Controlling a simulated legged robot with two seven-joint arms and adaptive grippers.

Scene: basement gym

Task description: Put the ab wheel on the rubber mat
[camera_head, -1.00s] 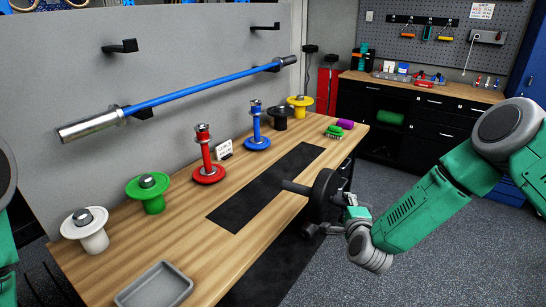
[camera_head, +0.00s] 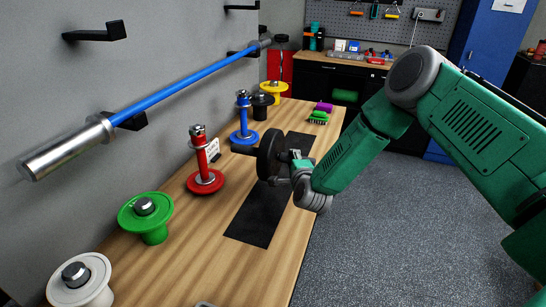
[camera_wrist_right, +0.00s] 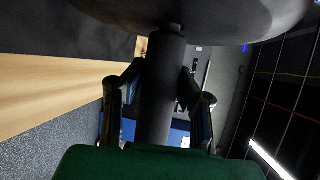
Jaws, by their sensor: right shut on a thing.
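The ab wheel (camera_head: 268,157) is a black disc with a dark handle out each side. My right gripper (camera_head: 299,167) is shut on its near handle and holds it upright. In the picture it covers part of the rubber mat (camera_head: 256,215), a black strip lying along the wooden bench; the wheel looks raised above it. In the right wrist view, the fingers (camera_wrist_right: 160,100) sit either side of the handle (camera_wrist_right: 162,75), and the wheel (camera_wrist_right: 205,15) fills the top. My left gripper is not in view.
A red stand (camera_head: 202,165), a blue stand (camera_head: 242,125), a green one (camera_head: 147,215) and a pale one (camera_head: 82,280) line the wall side of the bench. A green brush (camera_head: 318,117) lies at the far end. A blue barbell (camera_head: 180,88) hangs on the wall.

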